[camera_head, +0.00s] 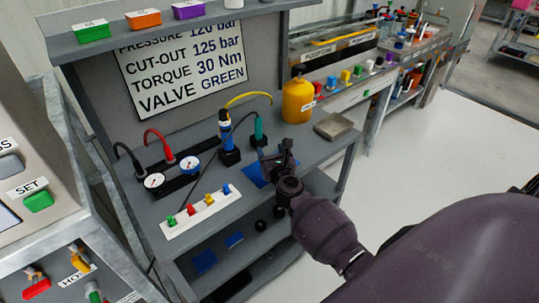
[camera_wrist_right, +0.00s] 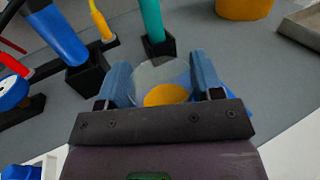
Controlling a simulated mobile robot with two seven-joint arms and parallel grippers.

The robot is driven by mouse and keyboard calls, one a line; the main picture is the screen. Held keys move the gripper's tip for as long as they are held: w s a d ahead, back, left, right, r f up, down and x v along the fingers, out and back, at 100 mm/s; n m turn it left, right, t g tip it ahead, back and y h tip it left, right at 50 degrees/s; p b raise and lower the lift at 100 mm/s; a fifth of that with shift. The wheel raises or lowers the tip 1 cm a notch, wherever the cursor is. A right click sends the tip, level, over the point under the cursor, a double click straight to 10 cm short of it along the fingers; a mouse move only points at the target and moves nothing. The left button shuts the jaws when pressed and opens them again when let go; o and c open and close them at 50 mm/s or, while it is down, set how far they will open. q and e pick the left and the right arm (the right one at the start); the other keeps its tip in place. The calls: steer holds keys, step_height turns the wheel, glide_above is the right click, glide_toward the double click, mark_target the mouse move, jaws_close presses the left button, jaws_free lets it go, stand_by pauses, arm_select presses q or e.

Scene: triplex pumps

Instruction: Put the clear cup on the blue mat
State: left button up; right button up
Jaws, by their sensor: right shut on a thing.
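My right gripper (camera_head: 280,160) reaches over the grey bench top from the lower right. In the wrist view its two blue-grey fingers (camera_wrist_right: 160,85) are shut on the clear cup (camera_wrist_right: 158,72), one on each side. The cup is see-through, with yellow-orange showing in its lower part. In the head view the cup cannot be made out behind the gripper. The blue mat (camera_head: 251,174) lies on the bench just left of and under the gripper, partly covered by it. Whether the cup touches the mat cannot be told. My left gripper is not in view.
A black holder with a green tool (camera_head: 258,130) and a blue tool (camera_head: 225,123) stand close behind the gripper. A yellow canister (camera_head: 297,100) and a grey tray (camera_head: 333,126) are to the right. A white strip with coloured knobs (camera_head: 200,212) lies front left, near two gauges (camera_head: 188,164).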

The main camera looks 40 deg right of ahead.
steer(key=shift+r, duration=0.1)
steer(key=shift+f, duration=0.25)
steer(key=o, duration=1)
steer(key=shift+r, duration=0.1)
